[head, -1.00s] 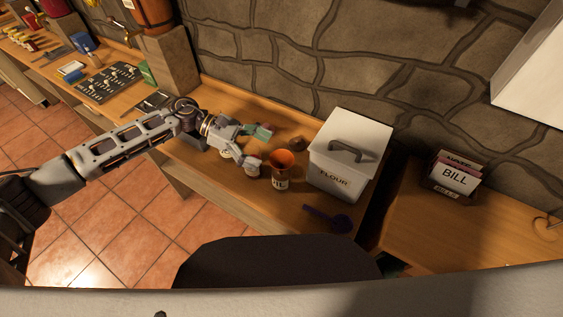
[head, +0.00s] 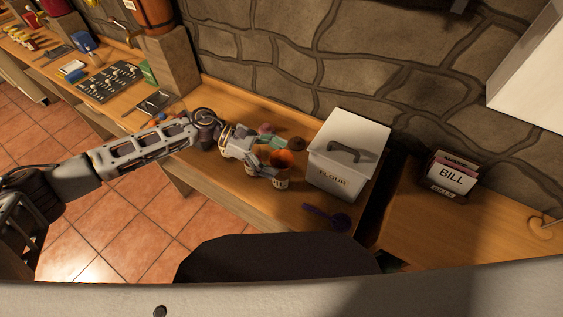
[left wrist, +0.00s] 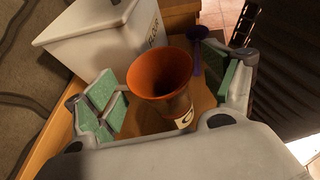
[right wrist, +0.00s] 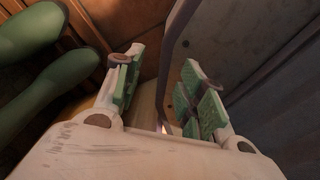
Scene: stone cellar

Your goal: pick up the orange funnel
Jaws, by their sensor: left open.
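The orange funnel (head: 284,162) (left wrist: 160,72) sits upright, wide mouth up, on a container with a white label (head: 281,183), beside the flour box on the wooden bench. My left gripper (head: 278,154) is open at the funnel. In the left wrist view, its green-padded fingers (left wrist: 172,92) stand on either side of the funnel with gaps visible; I see no contact. The funnel's lower end is hidden. My right gripper (right wrist: 163,85) is open, its fingers apart, away from the bench top in the head view. A grey curved strip shows behind its fingers.
The white flour box (head: 350,160) stands just right of the funnel. A purple scoop (head: 328,216) lies in front of it. A small jar (head: 250,168) stands left of the container, and small round things lie behind. A bill holder (head: 451,177) stands on the right bench.

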